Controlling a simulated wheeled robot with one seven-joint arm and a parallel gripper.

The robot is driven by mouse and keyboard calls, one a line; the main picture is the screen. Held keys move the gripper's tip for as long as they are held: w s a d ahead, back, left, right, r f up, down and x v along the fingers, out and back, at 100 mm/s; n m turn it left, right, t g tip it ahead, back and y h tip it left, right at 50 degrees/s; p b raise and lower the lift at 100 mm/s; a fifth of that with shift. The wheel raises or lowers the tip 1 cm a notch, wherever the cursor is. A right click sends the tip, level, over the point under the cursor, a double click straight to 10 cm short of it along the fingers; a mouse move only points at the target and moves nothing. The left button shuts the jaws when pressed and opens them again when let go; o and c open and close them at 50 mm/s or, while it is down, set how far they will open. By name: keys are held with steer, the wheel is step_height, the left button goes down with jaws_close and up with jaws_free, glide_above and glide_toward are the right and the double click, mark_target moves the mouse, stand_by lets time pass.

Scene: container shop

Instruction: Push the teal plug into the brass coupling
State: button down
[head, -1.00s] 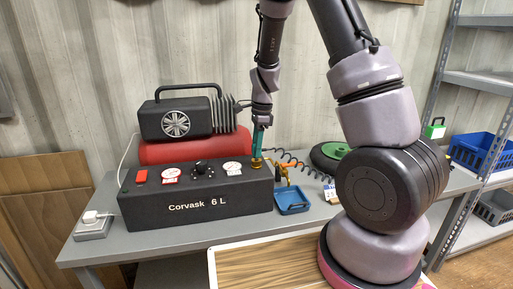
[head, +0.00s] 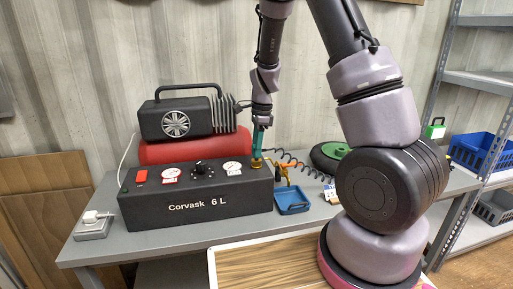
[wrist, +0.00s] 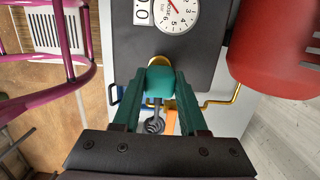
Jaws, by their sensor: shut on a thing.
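The teal plug (head: 257,141) stands roughly upright over the right end of the black Corvask control box. My gripper (wrist: 159,78) is shut on the teal plug, which also shows between its dark green fingers in the wrist view (wrist: 160,82). The brass coupling (head: 256,163) sits at the box's right end, directly under the plug. In the wrist view the coupling's brass rim (wrist: 160,61) shows just beyond the plug. The plug's lower end meets the coupling's mouth; how deep it sits is hidden.
The black control box (head: 196,203) carries gauges and a red switch. A red tank (head: 190,150) with a compressor (head: 176,118) stands behind. A black coiled hose (head: 292,160) and a blue tray (head: 292,198) are to the right.

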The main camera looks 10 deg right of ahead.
steer(key=shift+f, duration=0.55)
steer(key=shift+c, duration=1.8)
jaws_free()
steer(key=r, duration=0.3)
steer(key=d+r, duration=0.1)
steer(key=r, duration=0.6)
steer(key=shift+d+r, duration=0.15)
steer(key=shift+r, duration=0.2)
steer(key=shift+r, duration=0.1)
steer(key=s+d+r+n+t, duration=0.2)
steer(key=s+r+n+t, duration=0.1)
steer(key=s+r+n, duration=0.4)
steer(key=s+d+r+n+t, duration=0.2)
steer(key=s+r+n+t, duration=0.2)
steer(key=s+r, duration=0.9)
steer(key=s+n, duration=0.2)
steer(key=n, duration=0.1)
steer(key=shift+s+d+y, duration=0.15)
steer(key=shift+d+y, duration=0.1)
steer(key=shift+y, duration=0.05)
